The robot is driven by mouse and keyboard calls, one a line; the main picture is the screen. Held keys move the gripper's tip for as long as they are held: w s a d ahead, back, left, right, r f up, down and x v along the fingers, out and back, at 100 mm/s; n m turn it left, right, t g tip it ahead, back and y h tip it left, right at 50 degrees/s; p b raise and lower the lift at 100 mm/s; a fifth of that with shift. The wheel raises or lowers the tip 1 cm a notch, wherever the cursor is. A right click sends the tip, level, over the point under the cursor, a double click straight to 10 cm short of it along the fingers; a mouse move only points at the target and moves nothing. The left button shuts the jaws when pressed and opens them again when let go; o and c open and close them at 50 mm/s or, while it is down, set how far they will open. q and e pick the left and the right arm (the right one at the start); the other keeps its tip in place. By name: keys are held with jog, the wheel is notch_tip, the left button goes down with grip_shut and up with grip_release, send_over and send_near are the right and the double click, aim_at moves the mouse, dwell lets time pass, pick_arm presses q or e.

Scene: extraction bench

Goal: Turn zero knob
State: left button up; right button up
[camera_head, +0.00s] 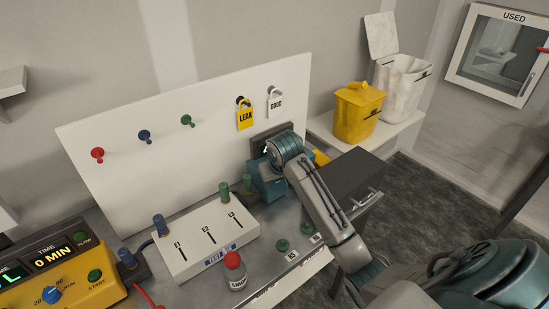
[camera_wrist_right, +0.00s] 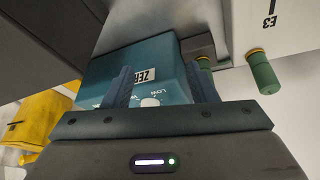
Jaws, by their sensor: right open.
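In the right wrist view, a teal box (camera_wrist_right: 135,62) carries a white label reading ZERO and the printed word LOW. A small white zero knob (camera_wrist_right: 150,102) sits on its face, partly cut off by my gripper's body. My right gripper (camera_wrist_right: 160,84) is open, with one blue finger on each side of the knob and label. No contact with the knob shows. In the head view, the teal box (camera_head: 268,184) stands at the back of the bench, partly behind my right wrist. The knob is hidden there. My left gripper is not in view.
A white box (camera_head: 205,240) marked E1, E2, E3 with green and blue capped posts stands left of the teal box. A red-capped bottle (camera_head: 234,270) stands in front. A white pegboard (camera_head: 170,150) rises behind. A yellow bin (camera_head: 358,112) is at the right.

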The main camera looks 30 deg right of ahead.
jog(key=w+d+r+m, duration=0.2)
jog(key=w+d+r, duration=0.3)
jog(key=r, duration=0.4)
jog(key=p+x, duration=0.1)
jog(key=x, duration=0.2)
jog(key=w+p+x, duration=0.1)
jog(key=x, duration=0.2)
jog(key=a+p+x, duration=0.1)
jog(key=p+x, duration=0.1)
jog(key=x, duration=0.1)
jog(key=shift+w+r, duration=0.15)
jog(key=shift+w, duration=0.1)
jog(key=shift+x, duration=0.8)
jog(key=c, duration=1)
jog(key=shift+n, duration=0.3)
jog(key=shift+o, duration=0.2)
jog(key=shift+n, duration=0.3)
jog(key=n+y, duration=0.1)
jog(key=n, duration=0.1)
jog(key=shift+d+n+t, duration=0.2)
jog(key=shift+n+t, duration=0.1)
jog(key=shift+n, duration=0.1)
jog(key=n+y, duration=0.1)
jog(key=n, duration=0.3)
jog(key=shift+d+r+y, duration=0.1)
jog(key=shift+y, duration=0.3)
